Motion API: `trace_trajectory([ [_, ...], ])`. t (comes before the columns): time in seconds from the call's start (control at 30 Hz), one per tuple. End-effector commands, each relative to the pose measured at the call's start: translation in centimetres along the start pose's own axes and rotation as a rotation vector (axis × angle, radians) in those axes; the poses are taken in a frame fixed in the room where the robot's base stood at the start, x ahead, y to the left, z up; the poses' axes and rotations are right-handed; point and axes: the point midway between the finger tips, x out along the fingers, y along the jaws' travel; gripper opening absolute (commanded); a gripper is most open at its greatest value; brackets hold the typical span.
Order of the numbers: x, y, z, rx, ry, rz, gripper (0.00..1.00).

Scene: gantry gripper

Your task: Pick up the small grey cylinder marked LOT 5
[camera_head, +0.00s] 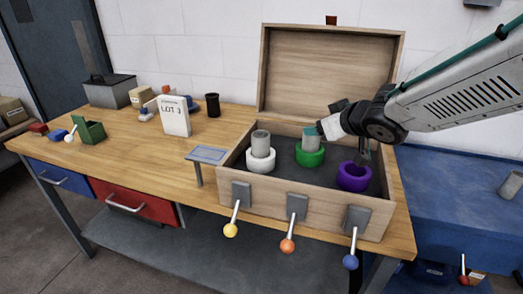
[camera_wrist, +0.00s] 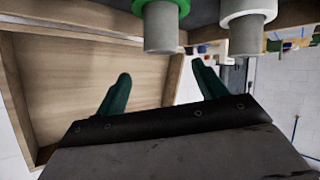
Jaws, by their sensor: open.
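Two small grey cylinders stand upright in the open wooden box (camera_head: 228,194). One cylinder (camera_head: 261,141) is in a white ring (camera_head: 261,162); the other (camera_head: 312,145) is in a green ring (camera_head: 309,159). Both also show at the top of the wrist view, the green-ring cylinder (camera_wrist: 161,30) and the white-ring cylinder (camera_wrist: 246,38). A third grey cylinder (camera_head: 511,185) stands on the blue surface at right. I cannot read LOT 5 on any cylinder. My gripper (camera_head: 325,118) is above the box near the green-ring cylinder. In the wrist view its teal fingers (camera_wrist: 161,75) are apart with nothing between them.
A purple ring (camera_head: 354,177) sits at the box's right. The raised lid (camera_head: 331,72) stands behind. Levers with coloured knobs (camera_head: 287,246) line the front. A white card marked LOT (camera_head: 174,116) and a green box (camera_head: 91,132) stand on the bench at left.

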Motion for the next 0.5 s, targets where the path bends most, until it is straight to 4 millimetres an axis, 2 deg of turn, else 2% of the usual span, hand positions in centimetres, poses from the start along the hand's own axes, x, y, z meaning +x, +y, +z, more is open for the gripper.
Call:
trace_trajectory([
  [0.03, 1.9, -2.2, -0.4, -0.02, 0.048, -0.097, 0.71],
  [0.2, 4.3, -7.9, -0.8, -0.045, 0.152, -0.362, 0.71],
  [0.3, 4.7, -10.0, -0.6, -0.045, 0.175, -0.462, 0.71],
  [0.5, 5.6, -12.0, -0.6, -0.042, 0.189, -0.534, 0.71],
])
